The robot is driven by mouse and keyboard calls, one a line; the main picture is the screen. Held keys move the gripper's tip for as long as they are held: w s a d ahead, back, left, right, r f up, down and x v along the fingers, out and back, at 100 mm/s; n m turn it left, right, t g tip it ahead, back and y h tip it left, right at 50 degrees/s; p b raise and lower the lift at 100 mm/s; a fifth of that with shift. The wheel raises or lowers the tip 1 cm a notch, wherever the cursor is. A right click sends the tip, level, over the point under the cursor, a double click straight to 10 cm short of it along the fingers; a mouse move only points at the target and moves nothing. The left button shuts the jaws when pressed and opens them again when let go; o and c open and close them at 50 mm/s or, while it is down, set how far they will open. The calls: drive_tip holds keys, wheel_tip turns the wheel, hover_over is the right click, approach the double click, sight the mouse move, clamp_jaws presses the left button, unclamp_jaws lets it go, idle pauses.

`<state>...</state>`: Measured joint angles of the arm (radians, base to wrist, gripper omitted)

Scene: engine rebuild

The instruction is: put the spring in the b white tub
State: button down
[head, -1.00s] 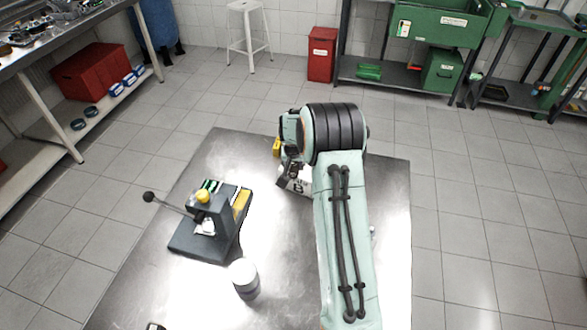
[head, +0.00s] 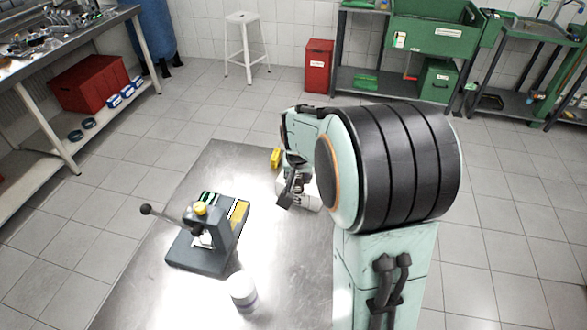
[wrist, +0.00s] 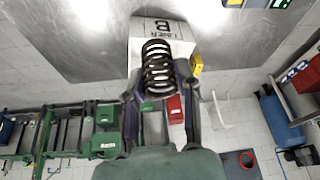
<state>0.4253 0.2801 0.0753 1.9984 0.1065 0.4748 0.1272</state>
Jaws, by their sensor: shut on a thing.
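The dark coil spring (wrist: 158,62) is between the fingers of my gripper (wrist: 160,88) in the wrist view, and the gripper is shut on it. The white tub (wrist: 186,48) with the label "LINER B" lies right behind the spring in that view. The spring overlaps the tub there; I cannot tell whether it is above or inside it. In the head view my gripper (head: 291,190) is at the white tub (head: 313,201), which my arm mostly hides. The spring cannot be made out in the head view.
A dark press with a lever (head: 205,245) stands on the metal table (head: 150,290) left of my gripper. A white cylinder (head: 243,290) stands nearer the front. A small yellow object (head: 275,158) is by the table's far edge. The table between press and tub is clear.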

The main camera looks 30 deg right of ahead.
drive_tip(key=shift+s+a+r, duration=0.2)
drive_tip(key=shift+s+r, duration=0.25)
drive_tip(key=shift+r, duration=0.05)
drive_tip(key=shift+s+a+r, duration=0.2)
drive_tip(key=shift+s+r, duration=0.25)
drive_tip(key=shift+r, duration=0.05)
drive_tip(key=w+d+f, duration=0.3)
drive_tip(key=w+d, duration=0.4)
drive_tip(key=w, duration=0.5)
drive_tip(key=f, duration=0.5)
drive_tip(key=d+f, duration=0.1)
drive_tip(key=f, duration=0.5)
drive_tip(key=d+f, duration=0.1)
drive_tip(key=f, duration=0.5)
drive_tip(key=shift+d+f, duration=0.1)
drive_tip(key=shift+d, duration=0.1)
drive_tip(key=shift+f, duration=0.15)
drive_tip(key=c, duration=1.1)
unclamp_jaws()
